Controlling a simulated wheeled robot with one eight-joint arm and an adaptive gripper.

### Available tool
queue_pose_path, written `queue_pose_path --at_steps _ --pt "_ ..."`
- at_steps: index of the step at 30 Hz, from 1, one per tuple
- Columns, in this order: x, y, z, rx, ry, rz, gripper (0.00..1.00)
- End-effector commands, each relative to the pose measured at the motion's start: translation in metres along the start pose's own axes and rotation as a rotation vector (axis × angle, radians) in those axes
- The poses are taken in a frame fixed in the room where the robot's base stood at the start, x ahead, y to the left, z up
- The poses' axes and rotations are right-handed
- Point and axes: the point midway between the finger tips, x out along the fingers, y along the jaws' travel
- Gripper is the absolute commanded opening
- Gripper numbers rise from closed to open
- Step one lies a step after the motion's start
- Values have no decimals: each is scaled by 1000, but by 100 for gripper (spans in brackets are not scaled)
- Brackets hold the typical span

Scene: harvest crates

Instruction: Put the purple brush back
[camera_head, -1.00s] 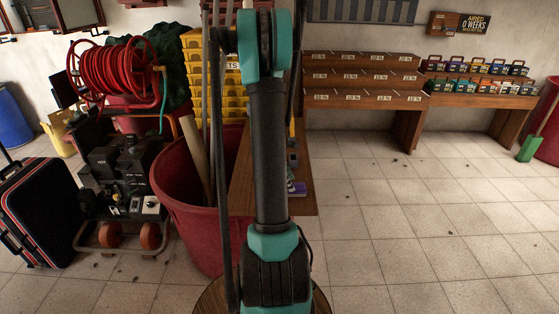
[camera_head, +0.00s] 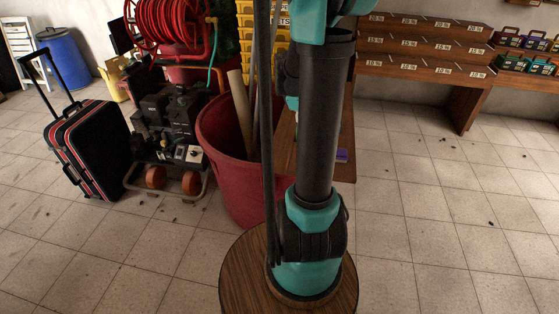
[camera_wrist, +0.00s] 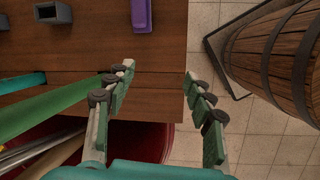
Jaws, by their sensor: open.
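A purple object (camera_wrist: 141,15), which looks like the purple brush, lies on a brown wooden table (camera_wrist: 155,95) in the wrist view, cut off by the top edge. A small purple patch (camera_head: 342,155) at the table's right side also shows in the head view, right of my arm; its shape is too small to tell. My gripper (camera_wrist: 158,74) is open and empty. Its two green-padded fingers are apart over the table's edge, with the purple object beyond their tips. In the head view my arm hides much of the table, and the fingers cannot be made out.
A red bin (camera_head: 228,165) holding long poles stands beside the table. Two small grey holders (camera_wrist: 53,12) are on the table's left. A wooden barrel (camera_wrist: 270,55) stands to the right. A black suitcase (camera_head: 90,150) and a wheeled machine are farther left. Tiled floor is open at right.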

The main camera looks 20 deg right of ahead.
Motion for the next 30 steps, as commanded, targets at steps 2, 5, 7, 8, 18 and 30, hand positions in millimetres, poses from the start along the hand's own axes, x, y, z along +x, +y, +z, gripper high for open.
queue_pose_path --at_steps 2,5,7,8,18,30 --pt "-7 -40 -13 112 75 27 53" --pt "-11 -85 -27 270 175 37 53" --pt "-12 -116 -34 381 246 31 53" --pt "-12 -129 -38 427 276 23 53" --pt "-4 -225 -50 794 492 -98 53" --pt "-3 -231 -51 824 506 -113 53"
